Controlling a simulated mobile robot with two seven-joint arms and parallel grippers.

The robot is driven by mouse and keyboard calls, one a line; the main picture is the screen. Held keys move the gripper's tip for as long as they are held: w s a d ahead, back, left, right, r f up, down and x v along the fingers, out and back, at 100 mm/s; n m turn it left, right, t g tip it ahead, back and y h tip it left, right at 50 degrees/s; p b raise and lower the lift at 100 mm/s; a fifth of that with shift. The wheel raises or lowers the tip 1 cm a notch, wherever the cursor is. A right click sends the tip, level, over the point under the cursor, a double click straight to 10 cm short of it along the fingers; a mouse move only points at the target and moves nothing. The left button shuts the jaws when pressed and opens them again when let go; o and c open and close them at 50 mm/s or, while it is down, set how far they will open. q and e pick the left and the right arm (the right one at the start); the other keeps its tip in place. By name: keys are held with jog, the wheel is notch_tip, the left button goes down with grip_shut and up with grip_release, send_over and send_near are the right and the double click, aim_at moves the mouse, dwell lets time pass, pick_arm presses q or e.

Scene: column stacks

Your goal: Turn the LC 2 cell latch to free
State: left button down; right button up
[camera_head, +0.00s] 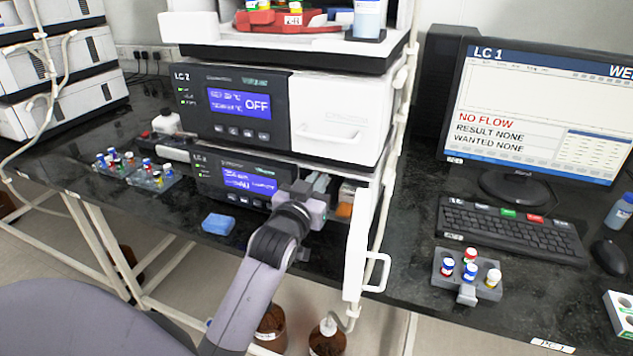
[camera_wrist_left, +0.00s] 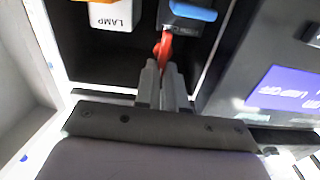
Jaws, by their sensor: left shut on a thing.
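The lower LC 2 module (camera_head: 235,180) has its white door (camera_head: 357,245) swung open toward the front. My left gripper (camera_head: 318,186) reaches into the open bay and partly hides it. In the left wrist view my gripper (camera_wrist_left: 164,80) has its fingers closed on a red lever, the cell latch (camera_wrist_left: 164,45). The latch sits at the front of a dark cell unit with a blue part (camera_wrist_left: 190,11). The fingers cover the latch's lower end. In the head view the latch is hidden behind the gripper. My right gripper is not in view.
A white block marked LAMP (camera_wrist_left: 111,17) sits beside the cell in the bay. The upper module (camera_head: 240,103) reads OFF. A blue sponge (camera_head: 218,224) lies at the bench's front edge. Vial racks (camera_head: 465,277) stand right and left. Brown bottles (camera_head: 327,340) are below.

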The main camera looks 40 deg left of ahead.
pick_arm(q)
jog(key=shift+w+d+f+m+p, duration=0.1)
jog(key=shift+d+f+m+p, duration=0.5)
jog(key=shift+m, duration=2.3)
jog(key=shift+w+m+p, duration=0.1)
jog(key=shift+m+p, duration=1)
jog(key=shift+m, duration=1.8)
jog(key=shift+d+f+m+p, duration=0.3)
jog(key=shift+m+p, duration=0.55)
jog(key=shift+m, duration=2.35)
jog(key=c, duration=1.2)
grip_release()
jog(key=shift+v, duration=3.6)
